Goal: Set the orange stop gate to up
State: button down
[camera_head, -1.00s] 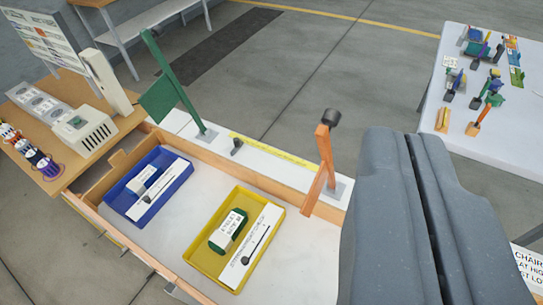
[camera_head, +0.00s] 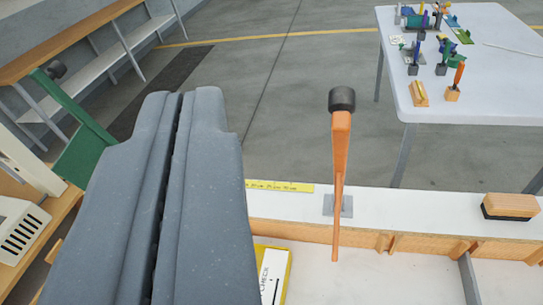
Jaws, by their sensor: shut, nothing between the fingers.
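The orange stop gate (camera_head: 340,155) is right of centre in the head camera view. It is an orange arm with a black knob (camera_head: 342,99) at its top. It stands at a small grey plate (camera_head: 347,206) on the white ledge, and its narrow lower part overlaps the wooden rail in the picture. My gripper (camera_head: 181,95) fills the left of the view, its two grey fingers shut and empty. It is to the left of the orange gate, with a clear gap between them in the picture.
A green gate (camera_head: 85,155) with a dark knob stands at the left, partly behind my gripper. A wooden-topped eraser (camera_head: 511,205) lies on the ledge (camera_head: 430,206) at the right. A yellow tray (camera_head: 285,262) is mostly hidden. A white table (camera_head: 480,70) with small items stands behind.

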jog(key=w+f+m+h+b, duration=0.1)
jog(key=w+f, duration=0.2)
jog(key=f, duration=0.5)
jog(key=m+t+h, duration=0.2)
jog(key=t+h, duration=0.2)
jog(key=h, duration=0.3)
send_near(344, 148)
jog(key=x, duration=0.6)
jog(key=shift+w+r, duration=0.15)
jog(key=shift+w, duration=0.1)
